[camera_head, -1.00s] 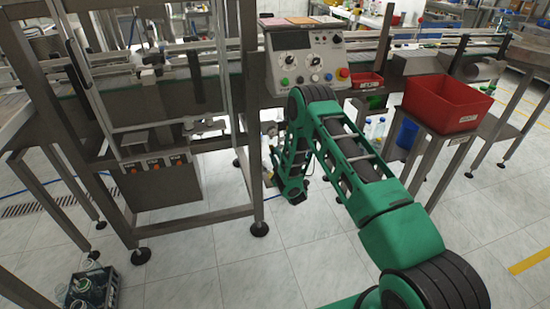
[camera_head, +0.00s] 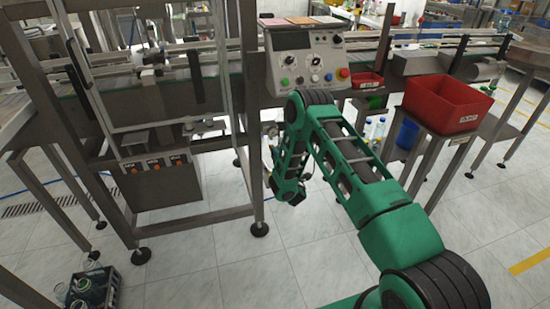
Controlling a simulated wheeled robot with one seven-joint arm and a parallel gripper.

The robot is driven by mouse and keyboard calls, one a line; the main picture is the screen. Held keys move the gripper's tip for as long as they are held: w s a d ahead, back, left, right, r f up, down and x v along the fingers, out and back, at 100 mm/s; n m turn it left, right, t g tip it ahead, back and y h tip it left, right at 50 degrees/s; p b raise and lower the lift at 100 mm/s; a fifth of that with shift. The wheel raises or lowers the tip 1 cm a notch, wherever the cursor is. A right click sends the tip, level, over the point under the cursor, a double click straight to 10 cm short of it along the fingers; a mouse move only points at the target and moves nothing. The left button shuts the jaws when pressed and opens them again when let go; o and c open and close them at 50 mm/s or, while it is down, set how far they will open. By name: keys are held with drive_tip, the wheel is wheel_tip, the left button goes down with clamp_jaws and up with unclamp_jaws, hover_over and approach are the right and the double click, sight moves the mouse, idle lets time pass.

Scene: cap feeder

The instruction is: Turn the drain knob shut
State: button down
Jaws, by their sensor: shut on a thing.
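A small air unit with a round pale face (camera_head: 271,130) is on the frame below the control panel, left of my arm. The drain knob is too small and too covered to make out at its lower end. My green arm bends down in front of the unit. My gripper (camera_head: 274,160) is at the wrist's far side, just under the unit, mostly hidden by the wrist. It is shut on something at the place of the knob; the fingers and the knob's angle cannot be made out.
The control panel (camera_head: 309,62) with knobs and a red button is above my elbow. A steel frame leg (camera_head: 250,170) stands close left of my wrist. A red bin (camera_head: 446,104) is on a stand at right.

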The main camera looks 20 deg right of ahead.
drive_tip(key=shift+a, duration=0.2)
drive_tip(key=c, duration=1.6)
unclamp_jaws()
drive_tip(key=shift+c, duration=0.2)
drive_tip(key=shift+o, duration=0.3)
drive_tip(key=shift+d, duration=0.1)
drive_tip(key=s, duration=1)
drive_tip(key=shift+s+r, duration=0.15)
drive_tip(key=shift+s, duration=0.15)
